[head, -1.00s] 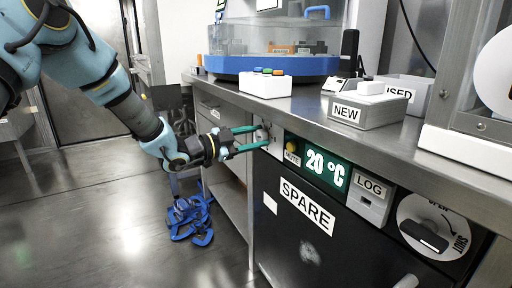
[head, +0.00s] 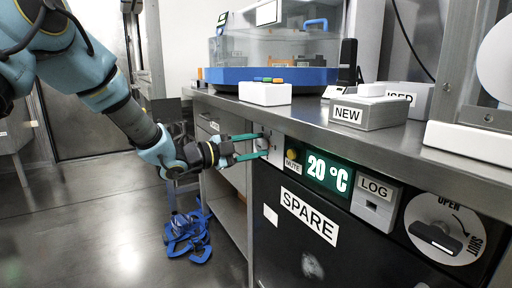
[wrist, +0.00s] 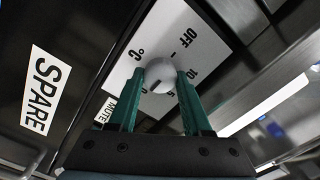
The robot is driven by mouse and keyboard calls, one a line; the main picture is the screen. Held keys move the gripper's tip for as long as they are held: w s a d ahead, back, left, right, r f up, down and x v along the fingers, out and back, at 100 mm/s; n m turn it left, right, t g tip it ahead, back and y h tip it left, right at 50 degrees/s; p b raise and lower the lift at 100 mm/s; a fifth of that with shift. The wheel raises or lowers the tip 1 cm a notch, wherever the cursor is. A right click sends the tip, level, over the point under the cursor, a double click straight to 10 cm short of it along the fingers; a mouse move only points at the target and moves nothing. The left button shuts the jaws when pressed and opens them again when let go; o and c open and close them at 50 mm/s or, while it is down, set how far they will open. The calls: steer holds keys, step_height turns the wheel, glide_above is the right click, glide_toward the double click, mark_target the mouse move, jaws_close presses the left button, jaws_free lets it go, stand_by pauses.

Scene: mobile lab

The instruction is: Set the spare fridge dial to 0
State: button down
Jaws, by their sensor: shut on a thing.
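The spare fridge (head: 310,262) is a black-fronted unit under the bench, labelled SPARE. Its green display (head: 328,171) reads 20 °C. The dial (wrist: 160,76) is a round pale knob on a white scale plate (wrist: 195,42) printed with OFF, 10, 5, 0 and °C. A dark mark shows on the knob's near side, by the low numbers; its exact reading is unclear. My gripper (head: 263,149) has its green fingers on either side of the knob, shut on it. The fingers and the knob hide part of the scale.
A yellow MUTE button (head: 292,155), a LOG box (head: 374,201) and an OPEN/SHUT rotary handle (head: 436,237) are on the same front. The steel bench edge (head: 345,146) overhangs just above. Blue straps (head: 186,232) lie on the floor to the left.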

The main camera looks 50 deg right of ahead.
steer(key=shift+f, duration=0.1)
steer(key=shift+c, duration=1.7)
jaws_free()
steer(key=p+v, duration=0.1)
steer(key=v, duration=1)
steer(key=shift+p, duration=0.4)
steer(key=shift+d, duration=0.1)
